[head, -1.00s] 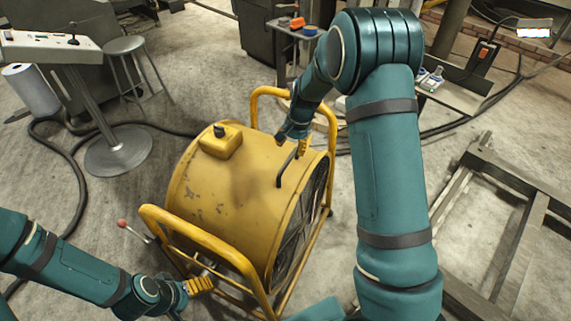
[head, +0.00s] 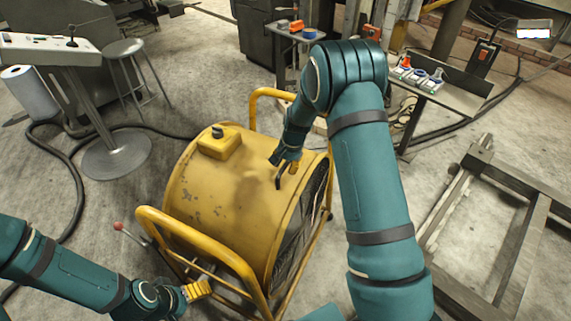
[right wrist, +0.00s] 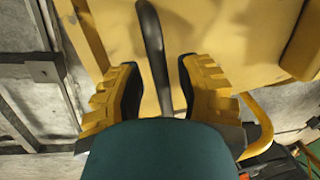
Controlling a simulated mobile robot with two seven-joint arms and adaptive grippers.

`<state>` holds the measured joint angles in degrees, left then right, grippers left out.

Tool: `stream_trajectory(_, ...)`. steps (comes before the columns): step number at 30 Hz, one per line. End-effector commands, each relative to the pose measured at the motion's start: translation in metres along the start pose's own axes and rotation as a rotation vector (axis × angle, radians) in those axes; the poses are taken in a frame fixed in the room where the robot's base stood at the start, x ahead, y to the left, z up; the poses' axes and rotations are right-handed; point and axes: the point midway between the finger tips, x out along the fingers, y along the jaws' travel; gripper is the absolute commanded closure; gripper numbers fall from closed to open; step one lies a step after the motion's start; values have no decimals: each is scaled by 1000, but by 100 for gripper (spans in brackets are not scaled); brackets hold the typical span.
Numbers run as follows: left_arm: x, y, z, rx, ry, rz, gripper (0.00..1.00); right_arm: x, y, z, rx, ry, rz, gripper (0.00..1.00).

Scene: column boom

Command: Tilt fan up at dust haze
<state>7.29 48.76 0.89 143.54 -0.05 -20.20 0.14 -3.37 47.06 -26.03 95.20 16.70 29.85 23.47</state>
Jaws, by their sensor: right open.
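The fan is a large yellow drum (head: 225,185) in a yellow tubular frame (head: 195,227), its dark grille (head: 305,215) facing right. A dark handle (head: 278,182) stands on the drum's upper right side, mostly hidden by my right gripper (head: 289,165). In the right wrist view, the handle (right wrist: 152,35) runs between the two spread fingers of the right gripper (right wrist: 162,88), with gaps on both sides. My left gripper (head: 197,290) is low at the frame's near left side; its grip is unclear. I cannot make out any dust haze.
A red-knobbed lever (head: 118,225) sticks out left of the fan. A control console (head: 50,48), a stool (head: 123,46) and a dark hose (head: 75,180) lie to the left.

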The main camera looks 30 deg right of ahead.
Motion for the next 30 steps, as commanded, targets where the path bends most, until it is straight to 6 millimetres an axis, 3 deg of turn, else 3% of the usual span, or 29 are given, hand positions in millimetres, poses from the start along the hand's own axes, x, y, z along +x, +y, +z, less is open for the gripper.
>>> stream_trajectory(1, 0, 0, 0, 0, 0, 0, 13, 0, 0, 0, 0, 0, 0, 87)
stream_trajectory(2, 0, 0, 0, 0, 0, 0, 13, 0, 0, 0, 0, 0, 0, 97)
stream_trajectory(3, 0, 0, 0, 0, 0, 0, 13, 0, 0, 0, 0, 0, 0, 100)
stream_trajectory(17, -4, 1, 0, 0, 0, 0, 13, 0, -3, 0, -2, -2, 9, 100)
stream_trajectory(25, -36, 13, -2, -4, -4, 0, 13, -9, -45, 1, -8, 0, 93, 100)
stream_trajectory(30, -36, 14, -2, -5, -3, 0, 13, -6, -82, 0, -6, 2, 105, 100)
